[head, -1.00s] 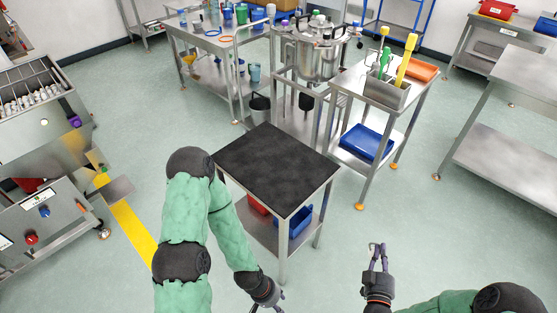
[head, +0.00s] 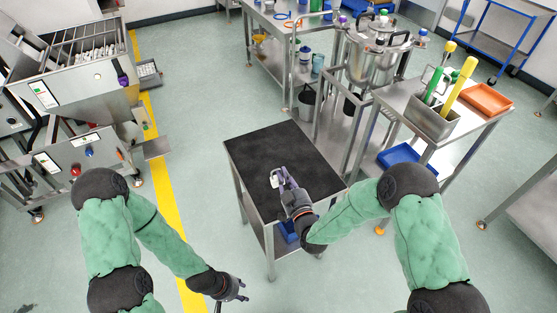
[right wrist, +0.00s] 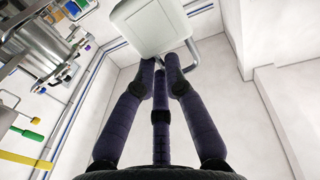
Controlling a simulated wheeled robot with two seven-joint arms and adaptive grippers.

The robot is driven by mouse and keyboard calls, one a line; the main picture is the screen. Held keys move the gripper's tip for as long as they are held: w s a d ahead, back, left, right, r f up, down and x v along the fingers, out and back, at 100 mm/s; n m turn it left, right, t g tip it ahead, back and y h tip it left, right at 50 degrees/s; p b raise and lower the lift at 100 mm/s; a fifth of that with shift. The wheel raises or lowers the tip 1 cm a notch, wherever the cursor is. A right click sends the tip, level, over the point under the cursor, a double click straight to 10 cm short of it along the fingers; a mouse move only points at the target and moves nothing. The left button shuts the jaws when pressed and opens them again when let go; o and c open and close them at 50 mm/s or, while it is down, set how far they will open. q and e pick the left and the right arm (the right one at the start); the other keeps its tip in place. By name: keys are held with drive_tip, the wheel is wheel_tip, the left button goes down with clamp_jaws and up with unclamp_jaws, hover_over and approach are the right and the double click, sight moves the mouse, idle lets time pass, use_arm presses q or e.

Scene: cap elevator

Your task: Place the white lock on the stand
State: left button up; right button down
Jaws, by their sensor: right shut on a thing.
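The white lock (right wrist: 150,27) is a rounded white block with a pale shackle at its side, held at the fingertips in the right wrist view. In the head view it is a small white spot (head: 275,180). My right gripper (head: 283,177) is shut on it, above the black top of a metal stand (head: 262,150). I cannot tell how high above the top it is. My left gripper (head: 240,291) is low at the front, left of the stand, with its fingers spread and empty.
Most of the black top is clear. A steel cart (head: 465,125) with a tool bin and orange tray (head: 487,98) is to the right. A metal pot (head: 375,62) stands behind. A machine (head: 75,85) is at the left, beyond a yellow floor line (head: 165,190).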

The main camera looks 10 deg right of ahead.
drive_tip(key=w+a+r+y, duration=0.2)
drive_tip(key=a+r, duration=0.2)
drive_tip(key=a, duration=0.1)
drive_tip(key=shift+g, duration=0.3)
drive_tip(key=d+f+b, duration=0.1)
drive_tip(key=d+f, duration=0.2)
drive_tip(key=d, duration=0.1)
drive_tip(key=w+d+f+b, duration=0.1)
drive_tip(key=d+f+b, duration=0.1)
drive_tip(key=d, duration=0.3)
drive_tip(key=d+f+b, duration=0.1)
drive_tip(key=d+f, duration=0.3)
drive_tip(key=shift+w+d+f+b, duration=0.25)
drive_tip(key=shift+w+f+b, duration=0.05)
drive_tip(key=shift+f+b, duration=0.05)
wheel_tip(320, 180, down, 3)
drive_tip(key=shift+d+f+b, duration=0.1)
drive_tip(key=shift+f+b, duration=0.1)
drive_tip(key=shift+b, duration=0.7)
drive_tip(key=shift+r, duration=0.1)
